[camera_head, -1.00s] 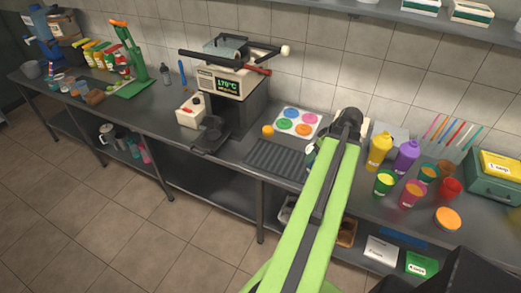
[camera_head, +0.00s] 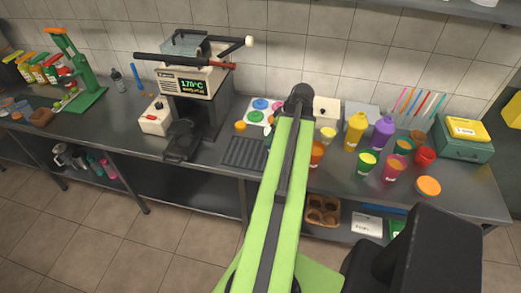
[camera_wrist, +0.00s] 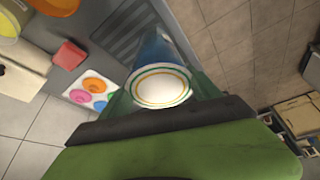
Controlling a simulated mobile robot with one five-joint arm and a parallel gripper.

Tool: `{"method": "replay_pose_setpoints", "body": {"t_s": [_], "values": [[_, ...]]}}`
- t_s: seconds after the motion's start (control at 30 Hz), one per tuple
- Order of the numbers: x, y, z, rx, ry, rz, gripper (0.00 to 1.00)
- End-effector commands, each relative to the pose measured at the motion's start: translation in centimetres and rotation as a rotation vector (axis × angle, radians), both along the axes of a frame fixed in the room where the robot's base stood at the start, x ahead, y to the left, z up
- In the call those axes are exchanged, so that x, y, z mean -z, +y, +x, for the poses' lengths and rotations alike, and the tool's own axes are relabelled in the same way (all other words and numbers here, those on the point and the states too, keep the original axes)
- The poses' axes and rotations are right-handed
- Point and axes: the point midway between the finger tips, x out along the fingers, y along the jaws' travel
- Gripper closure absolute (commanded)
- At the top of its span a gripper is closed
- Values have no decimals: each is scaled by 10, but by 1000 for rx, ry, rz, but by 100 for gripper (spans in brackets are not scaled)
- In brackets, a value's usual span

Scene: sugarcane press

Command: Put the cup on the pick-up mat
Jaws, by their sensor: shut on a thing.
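My gripper (camera_wrist: 160,110) is shut on a cup (camera_wrist: 160,88). In the wrist view I see the cup's round whitish end with orange and green rings, and a bluish side beyond it. In the head view my arm hides most of the gripper and cup. A dark ribbed mat (camera_head: 245,153) lies on the counter just left of my arm's end; it looks like the pick-up mat. It also shows in the wrist view (camera_wrist: 118,35), up and left of the cup. The cup appears held clear of it.
The press (camera_head: 195,85) stands left of the mat. A sheet with coloured discs (camera_head: 259,105) and a small orange item (camera_head: 240,126) lie behind it. To the right stand an orange cup (camera_head: 317,153), a yellow bottle (camera_head: 355,131), a purple bottle (camera_head: 383,132) and several other cups.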

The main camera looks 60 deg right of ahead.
Motion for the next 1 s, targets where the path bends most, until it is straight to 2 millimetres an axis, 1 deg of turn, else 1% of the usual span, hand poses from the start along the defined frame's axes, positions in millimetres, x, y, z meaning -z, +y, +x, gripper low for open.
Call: {"method": "replay_pose_setpoints", "body": {"t_s": [0.27, 0.5, 0.6, 0.77, 0.9, 1.0], "values": [[28, -15, 38, -8, -1, -1, 100], [58, -35, 83, -10, 0, -1, 100], [66, -41, 97, -9, 0, -1, 100], [70, -45, 109, -8, -1, -1, 100], [70, -45, 110, -8, -1, 0, 100], [77, -45, 109, -9, -1, 0, 100]]}}
